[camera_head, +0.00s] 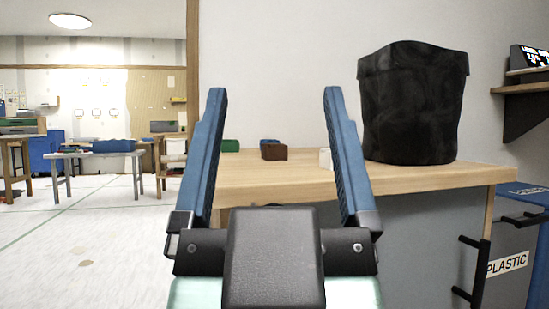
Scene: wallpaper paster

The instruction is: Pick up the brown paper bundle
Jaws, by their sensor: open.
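A small dark brown block-like thing (273,153) sits on the wooden worktop (440,176), and it is the only thing I see that could be the brown paper bundle. It is too small in view to tell whether it is paper. My gripper (275,95) is open and empty, with its two blue fingers pointing up in the picture. The brown thing shows in the gap between the fingers, farther off than the gripper. I cannot tell the exact distance.
On the worktop, a green item (230,146), a blue item (269,141) and a small white item (325,158) are near the brown thing. A large black bin (412,105) stands at right. The floor at left is open.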

